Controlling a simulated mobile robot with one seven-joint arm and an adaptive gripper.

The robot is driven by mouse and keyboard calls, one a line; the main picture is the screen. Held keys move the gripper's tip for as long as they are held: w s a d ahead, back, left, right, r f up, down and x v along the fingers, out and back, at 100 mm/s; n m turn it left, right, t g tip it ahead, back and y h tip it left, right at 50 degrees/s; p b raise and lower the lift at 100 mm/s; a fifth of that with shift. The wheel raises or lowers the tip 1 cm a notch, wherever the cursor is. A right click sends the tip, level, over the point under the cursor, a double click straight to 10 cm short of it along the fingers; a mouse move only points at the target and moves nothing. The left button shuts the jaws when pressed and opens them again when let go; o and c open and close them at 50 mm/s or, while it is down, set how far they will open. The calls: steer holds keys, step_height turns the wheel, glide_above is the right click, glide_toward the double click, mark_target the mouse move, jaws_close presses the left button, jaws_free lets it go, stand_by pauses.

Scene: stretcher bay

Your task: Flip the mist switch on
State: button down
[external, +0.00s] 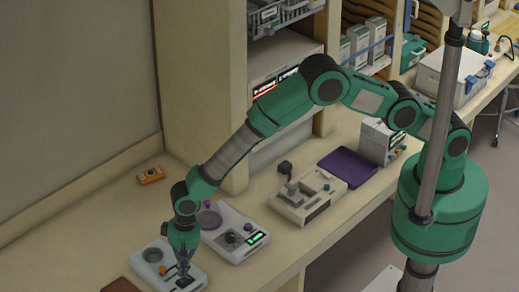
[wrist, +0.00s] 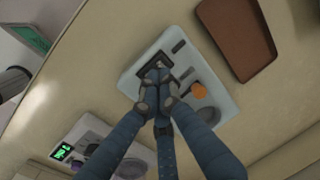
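A pale grey-blue device (external: 152,281) sits on the counter at the lower left, and it also shows in the wrist view (wrist: 215,92). It has an orange knob (wrist: 199,91), a dark round part and a black-framed switch (wrist: 147,60), which I take for the mist switch; no label is readable. My gripper (external: 184,268) points down over this device. In the wrist view its fingertips (wrist: 156,74) are together right at the switch and partly cover it. I see nothing between them. I cannot tell which way the switch is set or whether the tips touch it.
A brown tray (wrist: 236,36) lies beside the device. A second device with a green display (external: 258,239) stands to its right, then a beige device (external: 309,204) and a purple mat (external: 347,168). A small orange box (external: 151,175) lies near the wall. Open counter lies between these.

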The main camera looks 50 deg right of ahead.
mark_target(185, 280)
steer(key=shift+a+f, duration=0.15)
steer(key=shift+f, duration=0.9)
